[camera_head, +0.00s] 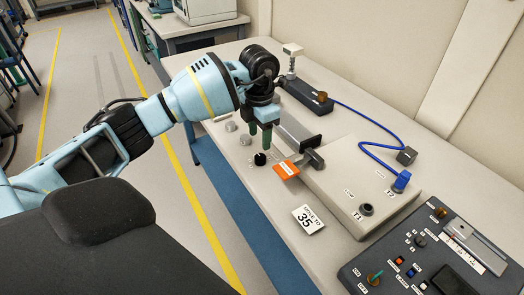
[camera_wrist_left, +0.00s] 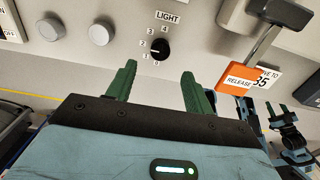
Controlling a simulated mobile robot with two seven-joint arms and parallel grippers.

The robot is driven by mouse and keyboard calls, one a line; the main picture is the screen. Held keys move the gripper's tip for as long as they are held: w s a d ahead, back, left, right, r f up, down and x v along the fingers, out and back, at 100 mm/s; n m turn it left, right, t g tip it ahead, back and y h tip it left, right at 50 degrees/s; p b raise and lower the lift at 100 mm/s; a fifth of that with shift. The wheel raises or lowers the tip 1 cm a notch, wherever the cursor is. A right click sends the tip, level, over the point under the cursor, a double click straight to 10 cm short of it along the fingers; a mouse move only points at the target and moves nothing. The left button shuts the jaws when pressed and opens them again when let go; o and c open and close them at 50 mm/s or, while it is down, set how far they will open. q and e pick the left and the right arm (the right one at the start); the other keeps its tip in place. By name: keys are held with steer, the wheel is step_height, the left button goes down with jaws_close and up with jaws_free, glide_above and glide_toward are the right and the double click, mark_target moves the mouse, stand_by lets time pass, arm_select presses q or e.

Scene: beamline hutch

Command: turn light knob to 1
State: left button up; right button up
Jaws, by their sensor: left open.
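What looks like my right gripper (camera_wrist_left: 290,130) is small at the right edge of the wrist view.
Two grey knobs (camera_wrist_left: 101,34) sit left of the light knob. A lever with an orange RELEASE tag (camera_head: 286,169) is close on its right. A DRIVE TO 35 card (camera_head: 307,219), a beige box (camera_head: 340,185) and a dark control box (camera_head: 400,255) are farther right.

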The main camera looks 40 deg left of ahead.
mark_target(261, 156)
arm_select(q)
step_height(261, 156, down, 8)
steer(key=shift+w+r, duration=0.1)
steer(key=shift+r, duration=0.15)
arm_select(e)
steer(key=shift+w+r, duration=0.1)
steer(key=shift+w, duration=0.2)
arm_select(q)
steer(key=shift+c, duration=0.3)
steer(key=c, duration=0.9)
arm_select(e)
steer(key=shift+w+r, duration=0.15)
